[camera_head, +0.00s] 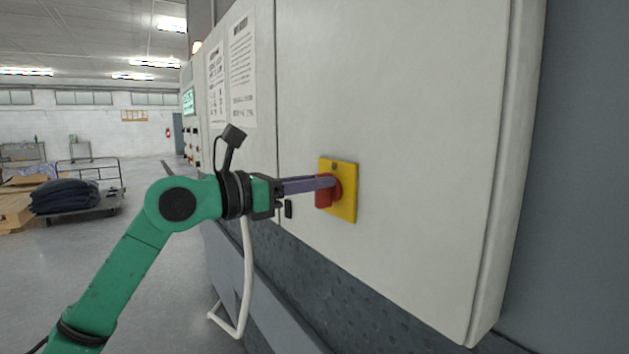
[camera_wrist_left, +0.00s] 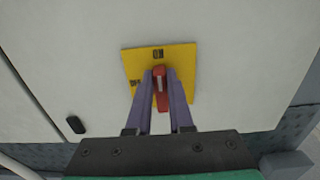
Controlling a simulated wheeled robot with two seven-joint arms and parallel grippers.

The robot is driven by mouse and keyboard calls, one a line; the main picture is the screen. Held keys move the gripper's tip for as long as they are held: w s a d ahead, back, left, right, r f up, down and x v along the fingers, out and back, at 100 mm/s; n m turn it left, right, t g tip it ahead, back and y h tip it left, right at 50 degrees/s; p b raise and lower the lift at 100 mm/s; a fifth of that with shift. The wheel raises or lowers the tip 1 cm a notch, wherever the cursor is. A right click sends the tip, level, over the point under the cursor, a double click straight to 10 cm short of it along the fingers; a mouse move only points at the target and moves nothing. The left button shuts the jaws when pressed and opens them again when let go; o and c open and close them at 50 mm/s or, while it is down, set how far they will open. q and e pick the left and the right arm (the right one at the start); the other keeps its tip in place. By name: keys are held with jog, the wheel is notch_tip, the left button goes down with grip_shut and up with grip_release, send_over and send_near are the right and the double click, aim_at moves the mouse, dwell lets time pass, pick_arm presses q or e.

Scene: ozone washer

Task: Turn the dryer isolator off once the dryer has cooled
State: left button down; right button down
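The dryer isolator is a red rotary handle (camera_head: 325,195) on a yellow plate (camera_head: 344,204), fixed to the pale cabinet door. The handle stands roughly upright in the head view. My left gripper (camera_head: 331,182) reaches it from the left, with its purple fingers at the handle. In the left wrist view the red handle (camera_wrist_left: 161,92) lies between the two fingers of the left gripper (camera_wrist_left: 161,80), which close in on its sides. The handle lines up with the dark mark near the top of the yellow plate (camera_wrist_left: 184,62); another mark is at the left. My right gripper is not in view.
The cabinet door (camera_head: 400,100) fills the middle and right. A small black latch (camera_head: 289,208) is beside the door seam. Posted notices (camera_head: 242,68) and a green-lit screen (camera_head: 189,101) are farther left. A cart with dark sacks (camera_head: 66,196) stands on open floor.

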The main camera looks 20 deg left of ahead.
pick_arm(q)
jog(key=shift+n, duration=0.3)
jog(key=shift+w+a+f+n+p, duration=0.25)
jog(key=shift+n+p, duration=0.7)
jog(key=shift+n, duration=1.95)
jog(key=shift+w+a+f+n+p, duration=0.2)
jog(key=shift+n+p, duration=0.75)
jog(key=shift+n, duration=1.95)
jog(key=shift+w+a+f+n+p, duration=0.1)
jog(key=shift+a+f+n+p, duration=0.55)
jog(key=shift+n, duration=2.25)
jog(key=shift+d+r+p, duration=0.2)
jog(key=shift+d+p, duration=0.15)
jog(key=shift+d, duration=0.05)
jog(key=c, duration=0.8)
grip_release()
